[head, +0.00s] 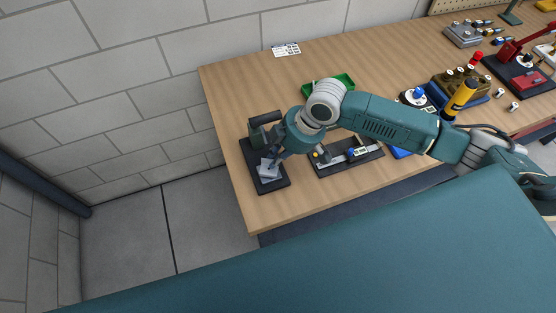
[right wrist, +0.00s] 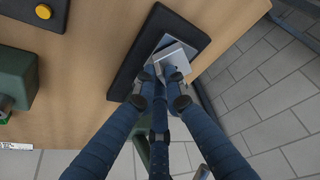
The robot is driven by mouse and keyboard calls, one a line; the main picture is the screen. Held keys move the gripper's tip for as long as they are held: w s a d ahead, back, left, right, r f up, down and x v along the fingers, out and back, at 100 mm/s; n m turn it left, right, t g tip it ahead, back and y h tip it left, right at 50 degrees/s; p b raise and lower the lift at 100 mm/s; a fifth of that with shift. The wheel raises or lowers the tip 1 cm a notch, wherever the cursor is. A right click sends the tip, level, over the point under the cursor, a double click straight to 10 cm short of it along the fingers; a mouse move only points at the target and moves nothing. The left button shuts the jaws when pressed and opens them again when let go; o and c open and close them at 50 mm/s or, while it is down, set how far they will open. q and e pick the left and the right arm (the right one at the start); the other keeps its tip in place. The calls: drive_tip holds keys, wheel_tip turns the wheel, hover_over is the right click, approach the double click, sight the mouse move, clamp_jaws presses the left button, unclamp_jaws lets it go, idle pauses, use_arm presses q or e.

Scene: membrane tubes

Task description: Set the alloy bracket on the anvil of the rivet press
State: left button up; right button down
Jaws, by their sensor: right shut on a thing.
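The alloy bracket (right wrist: 174,59) is a small pale grey metal piece between the fingertips of my right gripper (right wrist: 160,82), which is shut on it. In the head view the bracket (head: 269,168) is over the dark base of the rivet press (head: 277,186), at the table's left end. The press's dark upright (head: 262,134) stands behind it. My right gripper (head: 276,157) reaches in from the right and partly covers the press. The anvil is mostly hidden, and I cannot tell whether the bracket touches it. My left gripper is out of view.
A dark fixture with a metal rail (head: 364,155) lies close to the right of the press. A green tray (head: 342,80) is behind my right arm. Several other fixtures and tools fill the table's right side. The table's left edge is near the press.

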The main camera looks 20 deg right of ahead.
drive_tip(key=shift+w, duration=0.1)
drive_tip(key=c, duration=1.7)
unclamp_jaws()
drive_tip(key=shift+c, duration=0.2)
drive_tip(key=v, duration=1.2)
